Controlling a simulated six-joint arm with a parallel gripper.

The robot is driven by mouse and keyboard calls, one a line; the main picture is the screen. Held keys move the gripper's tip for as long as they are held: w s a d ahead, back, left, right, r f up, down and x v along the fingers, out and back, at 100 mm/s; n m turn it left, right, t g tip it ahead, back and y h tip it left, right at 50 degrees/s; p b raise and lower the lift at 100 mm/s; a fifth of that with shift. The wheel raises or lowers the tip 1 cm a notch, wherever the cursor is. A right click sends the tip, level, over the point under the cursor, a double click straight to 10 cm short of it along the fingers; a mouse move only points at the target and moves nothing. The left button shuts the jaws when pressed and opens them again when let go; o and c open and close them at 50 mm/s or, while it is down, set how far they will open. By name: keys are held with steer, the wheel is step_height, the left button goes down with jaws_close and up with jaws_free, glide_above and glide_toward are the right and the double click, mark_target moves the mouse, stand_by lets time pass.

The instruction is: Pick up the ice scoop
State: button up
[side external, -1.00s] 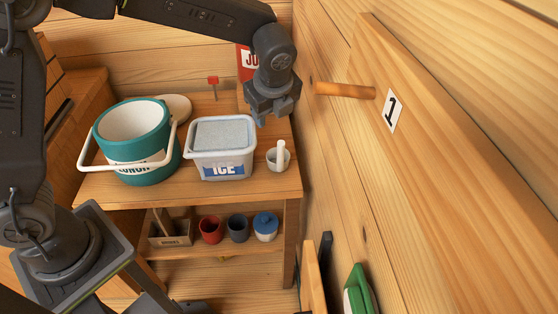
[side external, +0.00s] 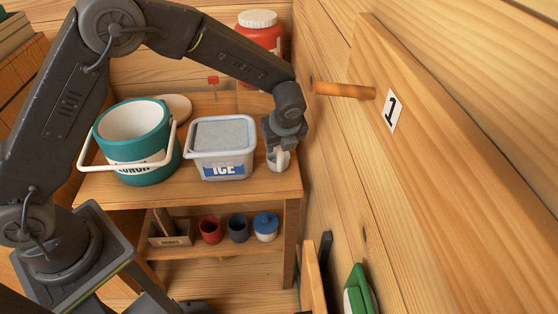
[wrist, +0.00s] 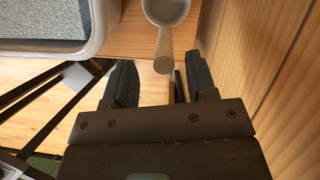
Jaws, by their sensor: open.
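A teal bucket (side external: 135,149) with a white handle stands left of the tub. A red jar (side external: 260,38) stands behind. The wooden wall (side external: 330,150) and a peg (side external: 344,90) are close on the right. A lower shelf (side external: 215,248) holds cups.

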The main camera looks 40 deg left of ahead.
mark_target(281, 162)
steer(key=x, duration=0.4)
steer(key=shift+w+d, duration=0.1)
steer(key=shift+w, duration=0.1)
steer(key=shift+c, duration=0.4)
jaws_close()
